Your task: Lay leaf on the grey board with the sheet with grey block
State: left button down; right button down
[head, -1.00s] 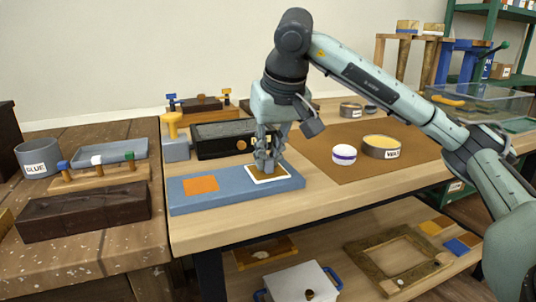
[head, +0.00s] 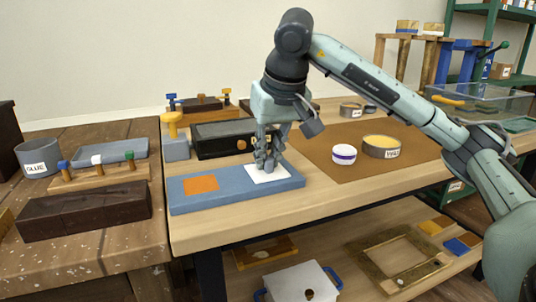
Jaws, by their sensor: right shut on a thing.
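The blue-grey board (head: 236,190) lies flat along the near left edge of the light wooden table. An orange square (head: 201,184) lies on its left part and a white square sheet (head: 267,175) on its right part. My right gripper (head: 264,168) points down at the back left edge of the white sheet. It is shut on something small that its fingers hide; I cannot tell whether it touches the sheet. A grey-blue block (head: 176,147) with a yellow knob stands behind the board's left end. My left gripper is out of view.
A dark box (head: 222,138) stands behind the board. A white jar with a purple band (head: 343,154) and a labelled round tin (head: 381,147) stand on the brown mat (head: 330,177). A brown bench (head: 85,240) with a glue pot (head: 38,158) adjoins on the left.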

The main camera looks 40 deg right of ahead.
jog(key=shift+f, duration=0.1)
notch_tip(320, 180, up, 7)
jog(key=p, duration=0.6)
dwell(0.6)
